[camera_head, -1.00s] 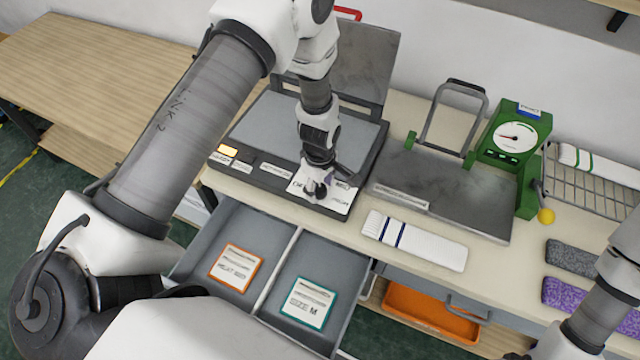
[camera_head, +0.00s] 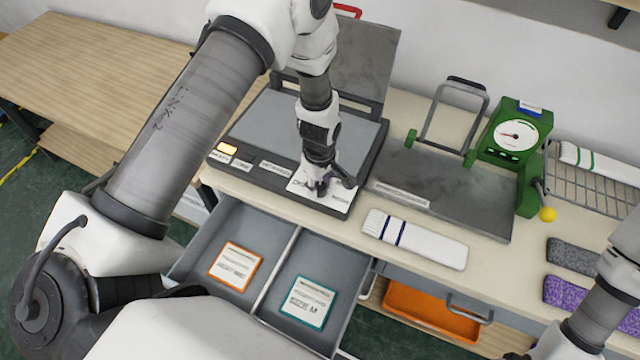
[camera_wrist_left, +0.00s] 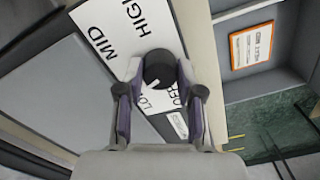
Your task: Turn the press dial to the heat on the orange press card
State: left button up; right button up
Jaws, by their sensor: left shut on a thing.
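The press dial (camera_wrist_left: 160,70) is a dark round knob on a white label plate (camera_head: 338,200) at the press's front right corner. In the left wrist view the plate reads MID and HIGH, with LOW and OFF partly covered. My left gripper (camera_head: 320,188) is shut on the dial, its fingers on either side of it. My right gripper is out of view.
The press (camera_head: 262,176) stands with its lid raised. A teal-edged size card (camera_head: 307,302) lies in the right drawer compartment. A folded white knit (camera_head: 414,239) lies on the bench, right of the press. A green-framed device with a gauge (camera_head: 516,133) stands beyond.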

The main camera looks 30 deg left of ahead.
aim_at(320, 186)
pick_arm(q)
jog(key=m, duration=0.1)
jog(key=m+b, duration=0.1)
jog(key=m, duration=0.3)
jog(key=shift+s+f, duration=0.2)
jog(key=shift+f, duration=0.05)
jog(key=shift+m+b, duration=0.6)
jog(key=shift+m, duration=1.8)
jog(key=o, duration=1.2)
jog(key=shift+w, duration=0.1)
jog(key=shift+c, duration=0.2)
jog(key=shift+w+r, duration=0.1)
notch_tip(320, 186, up, 12)
